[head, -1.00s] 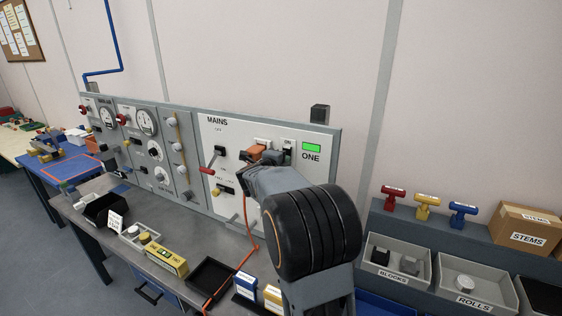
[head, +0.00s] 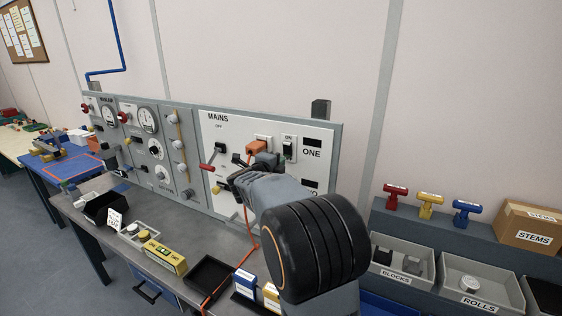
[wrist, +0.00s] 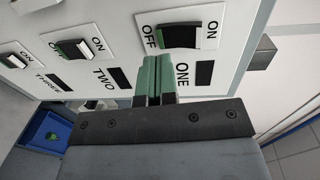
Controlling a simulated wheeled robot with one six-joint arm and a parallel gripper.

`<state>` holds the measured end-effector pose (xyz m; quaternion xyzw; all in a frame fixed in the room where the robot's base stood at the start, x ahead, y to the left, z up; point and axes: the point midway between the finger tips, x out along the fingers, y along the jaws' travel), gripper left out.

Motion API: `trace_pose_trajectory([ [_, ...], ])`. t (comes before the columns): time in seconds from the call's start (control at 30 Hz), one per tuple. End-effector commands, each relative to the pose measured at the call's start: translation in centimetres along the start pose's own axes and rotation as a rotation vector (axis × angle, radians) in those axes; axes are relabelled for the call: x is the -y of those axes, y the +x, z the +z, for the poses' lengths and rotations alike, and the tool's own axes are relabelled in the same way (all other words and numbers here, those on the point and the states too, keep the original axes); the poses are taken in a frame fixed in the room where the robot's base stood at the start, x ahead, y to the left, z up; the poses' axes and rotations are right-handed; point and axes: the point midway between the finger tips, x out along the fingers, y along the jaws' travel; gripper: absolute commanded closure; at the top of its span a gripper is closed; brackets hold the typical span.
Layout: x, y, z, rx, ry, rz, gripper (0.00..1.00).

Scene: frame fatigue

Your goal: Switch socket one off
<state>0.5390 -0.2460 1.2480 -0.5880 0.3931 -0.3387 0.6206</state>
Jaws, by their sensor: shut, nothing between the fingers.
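Socket one's rocker switch (head: 289,148) is on the white MAINS panel, left of the ONE label (head: 311,153). Its indicator window (head: 312,142) is dark. An orange plug (head: 257,147) with an orange cable sits left of the switch. In the wrist view the ONE rocker (wrist: 190,36) lies between the OFF and ON markings, and its window (wrist: 205,73) is dark there too. My gripper (wrist: 157,62) is shut and empty, its green fingertips close to the lower OFF side of that switch plate; contact cannot be told.
A TWO switch (wrist: 74,49) and a THREE switch (wrist: 12,61) stand beside it in the wrist view. A red-handled MAINS lever (head: 207,167) juts from the panel to the left. A black tray (head: 209,275) and boxes occupy the bench front.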

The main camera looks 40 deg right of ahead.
Motion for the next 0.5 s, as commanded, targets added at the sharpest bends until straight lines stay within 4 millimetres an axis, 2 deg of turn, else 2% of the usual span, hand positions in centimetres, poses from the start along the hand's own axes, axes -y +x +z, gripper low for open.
trace_pose_trajectory([
  [0.3,-1.7,-6.4,0.3,0.007,0.0,-0.001,1.0],
  [0.5,-2.3,-8.9,0.3,0.007,0.0,0.0,1.0],
])
